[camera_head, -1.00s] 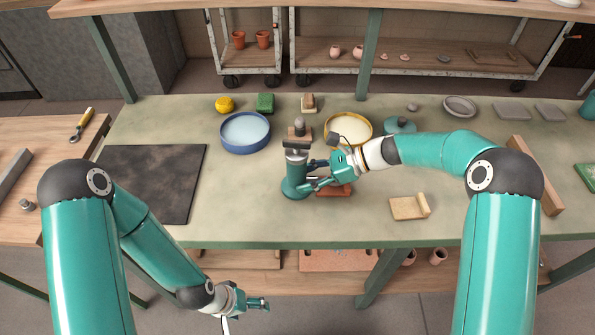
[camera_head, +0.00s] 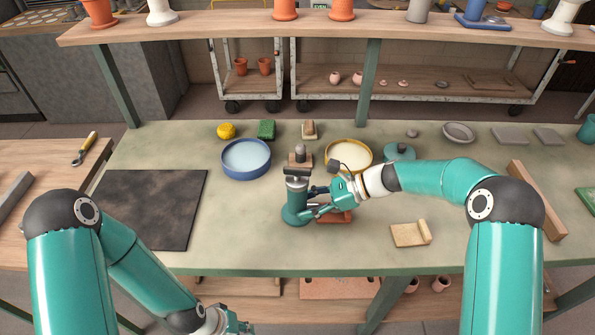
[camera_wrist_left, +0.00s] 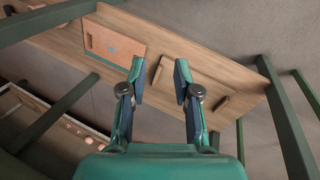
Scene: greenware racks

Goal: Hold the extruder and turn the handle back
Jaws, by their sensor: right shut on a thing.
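The extruder (camera_head: 295,205) is a teal upright cylinder on the green worktable, with a dark crossbar handle (camera_head: 297,172) on top. My right gripper (camera_head: 312,201) reaches it from the right and is shut on its body. My left gripper (camera_head: 228,324) is low at the bottom edge of the head view, in front of the table and partly cut off. In the left wrist view its two fingers (camera_wrist_left: 160,82) are spread apart with nothing between them.
A blue basin (camera_head: 246,174) and a yellow-rimmed basin (camera_head: 371,157) stand behind the extruder. A reddish block (camera_head: 335,217) lies beside it. A dark mat (camera_head: 150,208) lies left, an L-shaped wooden piece (camera_head: 408,235) right. A lower shelf (camera_wrist_left: 218,72) lies beyond my left fingers.

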